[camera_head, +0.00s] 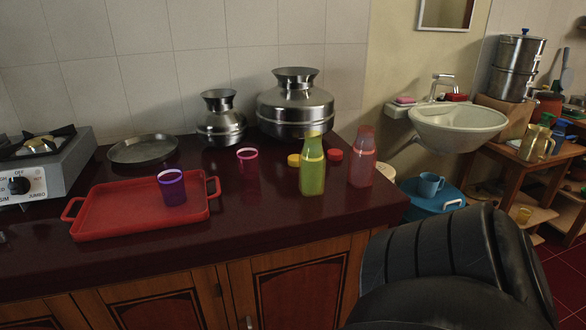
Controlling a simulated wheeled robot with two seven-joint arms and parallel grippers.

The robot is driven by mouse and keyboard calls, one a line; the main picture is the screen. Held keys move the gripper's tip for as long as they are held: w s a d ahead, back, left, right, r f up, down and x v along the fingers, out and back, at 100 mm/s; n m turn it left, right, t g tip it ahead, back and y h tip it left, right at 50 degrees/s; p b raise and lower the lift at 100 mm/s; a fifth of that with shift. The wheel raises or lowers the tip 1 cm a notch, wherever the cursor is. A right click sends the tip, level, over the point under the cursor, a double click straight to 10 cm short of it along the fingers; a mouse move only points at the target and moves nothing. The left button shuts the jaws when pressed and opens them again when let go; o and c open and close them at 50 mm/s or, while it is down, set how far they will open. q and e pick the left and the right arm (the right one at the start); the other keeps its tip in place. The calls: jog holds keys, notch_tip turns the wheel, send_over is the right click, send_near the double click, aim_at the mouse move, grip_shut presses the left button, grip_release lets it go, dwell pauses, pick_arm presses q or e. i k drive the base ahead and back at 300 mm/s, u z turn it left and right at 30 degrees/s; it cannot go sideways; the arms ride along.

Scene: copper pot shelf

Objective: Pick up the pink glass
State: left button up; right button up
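The pink glass (248,167) stands upright on the dark red counter (290,225), just right of the red tray's far right corner. It has a pale rim and is small in view. Nothing touches it, and nothing stands directly in front of it. Neither of my grippers shows in the head view.
A purple glass (172,190) stands on the red tray (110,217). A green bottle (311,168) and a pink bottle (362,162) stand right of the pink glass. Two metal pots (221,122) (295,108) are behind. The counter in front of the glass is clear.

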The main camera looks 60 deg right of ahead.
aim_at(247, 153)
jog(key=k, duration=0.45)
jog(key=z, duration=1.3)
